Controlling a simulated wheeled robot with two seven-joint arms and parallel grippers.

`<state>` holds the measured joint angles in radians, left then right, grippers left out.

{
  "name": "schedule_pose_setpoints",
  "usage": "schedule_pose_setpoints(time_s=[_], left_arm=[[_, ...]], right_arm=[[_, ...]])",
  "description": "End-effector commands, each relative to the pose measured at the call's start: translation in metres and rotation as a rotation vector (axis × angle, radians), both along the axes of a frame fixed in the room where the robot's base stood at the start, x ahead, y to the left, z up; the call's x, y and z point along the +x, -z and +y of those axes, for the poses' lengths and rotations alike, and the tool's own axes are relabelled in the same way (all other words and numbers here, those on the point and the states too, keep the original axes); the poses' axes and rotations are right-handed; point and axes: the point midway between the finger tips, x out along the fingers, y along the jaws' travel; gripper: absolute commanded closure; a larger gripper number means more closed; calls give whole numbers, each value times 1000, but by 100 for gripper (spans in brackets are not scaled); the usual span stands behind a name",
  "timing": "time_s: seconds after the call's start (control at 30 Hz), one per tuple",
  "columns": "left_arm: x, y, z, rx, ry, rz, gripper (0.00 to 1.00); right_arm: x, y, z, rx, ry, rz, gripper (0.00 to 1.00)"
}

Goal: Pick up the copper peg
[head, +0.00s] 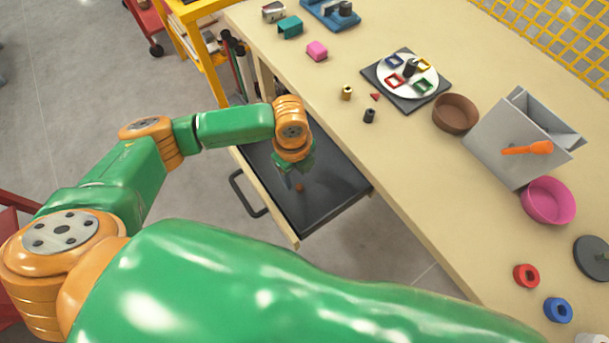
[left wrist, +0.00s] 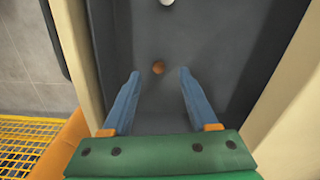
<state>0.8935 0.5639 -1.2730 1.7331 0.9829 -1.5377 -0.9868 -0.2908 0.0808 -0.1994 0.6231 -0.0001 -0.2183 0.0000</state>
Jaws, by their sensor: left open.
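The copper peg (head: 299,187) lies in the open drawer (head: 325,197), on its dark floor. In the left wrist view the peg (left wrist: 158,67) shows as a small round brown-orange shape, a little beyond the fingertips and between their lines. My left gripper (head: 292,180) points down into the drawer near the peg. In the left wrist view its two blue fingers (left wrist: 159,73) are spread apart with nothing between them. My right gripper is not in view.
A white round object (left wrist: 167,2) lies farther along the drawer floor. The drawer walls rise close on both sides. The workbench (head: 420,200) above holds a brown bowl (head: 455,114), a pink bowl (head: 547,201), a grey bin (head: 500,140) and several small parts.

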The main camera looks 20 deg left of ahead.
Motion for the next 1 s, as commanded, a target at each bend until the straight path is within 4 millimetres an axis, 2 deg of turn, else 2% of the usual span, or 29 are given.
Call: schedule_pose_setpoints(time_s=[0.23,0.33,0.5,0.57,0.73,1.0], left_arm=[[6,46,-5,-1,-1,0,41],[6,53,-5,-1,-1,-2,41],[6,52,-5,-1,-1,-3,41],[6,52,-5,-1,-1,-3,54],[6,52,-5,-2,-1,-2,100],[6,52,-5,-2,-1,-2,100]], right_arm=[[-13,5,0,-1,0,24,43],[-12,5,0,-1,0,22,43],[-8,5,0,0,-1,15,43],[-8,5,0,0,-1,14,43],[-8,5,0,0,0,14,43],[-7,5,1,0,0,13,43]])
